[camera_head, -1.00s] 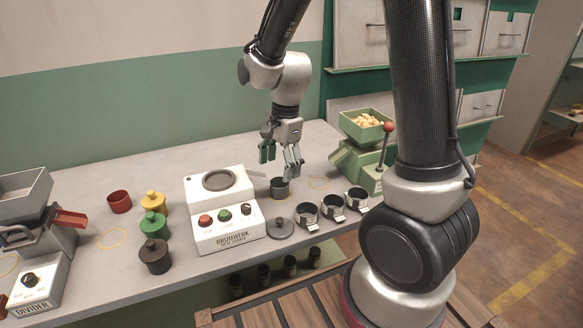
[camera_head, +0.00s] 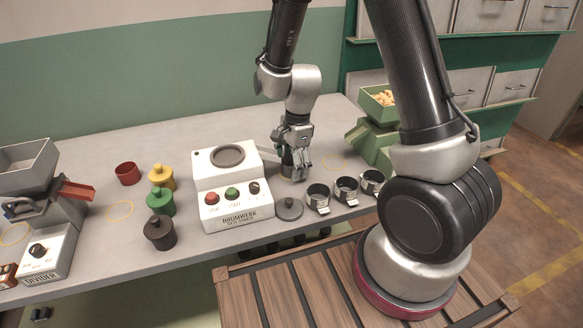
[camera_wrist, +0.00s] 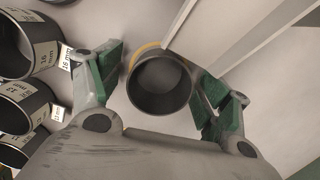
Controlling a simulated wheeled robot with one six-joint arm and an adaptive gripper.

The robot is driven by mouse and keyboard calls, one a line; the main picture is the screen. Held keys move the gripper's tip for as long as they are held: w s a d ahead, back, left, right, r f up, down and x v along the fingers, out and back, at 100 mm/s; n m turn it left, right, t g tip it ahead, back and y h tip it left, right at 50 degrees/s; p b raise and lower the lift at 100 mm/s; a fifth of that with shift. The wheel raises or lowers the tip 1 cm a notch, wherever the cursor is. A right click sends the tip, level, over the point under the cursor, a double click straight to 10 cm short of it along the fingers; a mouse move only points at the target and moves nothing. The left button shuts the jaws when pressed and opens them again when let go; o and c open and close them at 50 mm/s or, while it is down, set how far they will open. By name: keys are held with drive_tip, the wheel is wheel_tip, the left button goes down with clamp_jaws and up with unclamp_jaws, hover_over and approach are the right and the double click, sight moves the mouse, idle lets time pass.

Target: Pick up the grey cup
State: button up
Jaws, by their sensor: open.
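The grey cup (camera_wrist: 160,84) is open-topped and empty, and shows in the wrist view between the two green-padded fingers of my gripper (camera_wrist: 157,88). The right finger is close against its side; a gap shows on the left. In the head view the cup (camera_head: 287,158) stands on the table right of the white machine, partly hidden by my gripper (camera_head: 296,170), which reaches down over it. My gripper is open around the cup. I cannot tell whether either finger touches it.
The white Brumwerk machine (camera_head: 231,190) stands left of the cup. A grey lid (camera_head: 289,208) and three metal-rimmed cups (camera_head: 346,188) are in front and to the right. A green hopper (camera_head: 374,140) stands at the right. Red, yellow, green and dark containers stand farther left.

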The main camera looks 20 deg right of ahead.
drive_tip(key=c, duration=1)
drive_tip(key=shift+o, duration=0.2)
